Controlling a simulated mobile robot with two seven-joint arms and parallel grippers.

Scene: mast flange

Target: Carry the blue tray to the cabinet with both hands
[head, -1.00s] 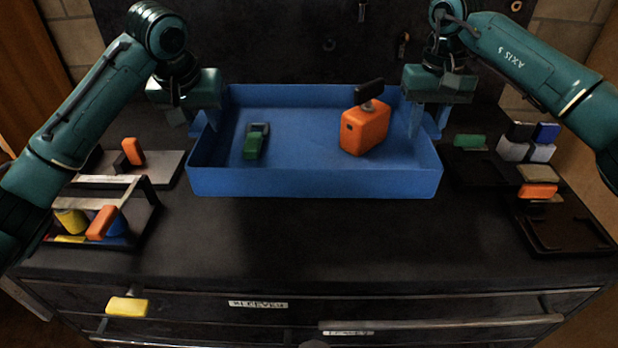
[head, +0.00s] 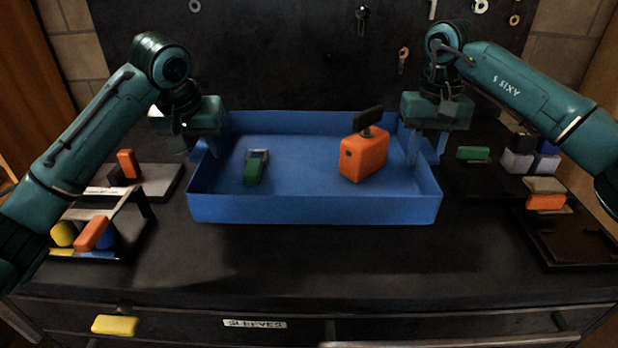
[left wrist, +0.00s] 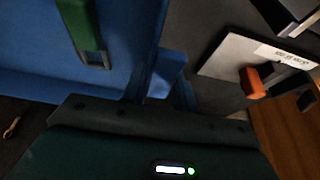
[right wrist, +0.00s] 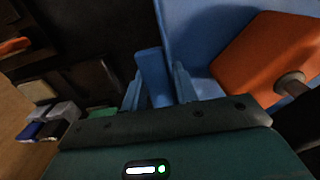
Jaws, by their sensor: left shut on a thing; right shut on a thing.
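The blue tray (head: 315,209) is level in the head view, above the middle of the dark cabinet top (head: 300,262). I cannot tell whether it touches the top. My left gripper (head: 205,145) is shut on the tray's left side; a blue tab shows between its fingers in the left wrist view (left wrist: 160,85). My right gripper (head: 425,148) is shut on the right side, also seen in the right wrist view (right wrist: 157,85). Inside the tray lie a green piece with a grey end (head: 255,170) and an orange block (head: 362,158) with a black knob (head: 370,123).
At left are a grey plate (head: 158,182) and a dark rack (head: 135,228) with coloured pieces. At right are dark trays (head: 580,238) with blocks. A yellow piece (head: 115,325) is at the drawer front labelled SLEEVES (head: 255,323). A dark tool panel (head: 290,55) stands behind.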

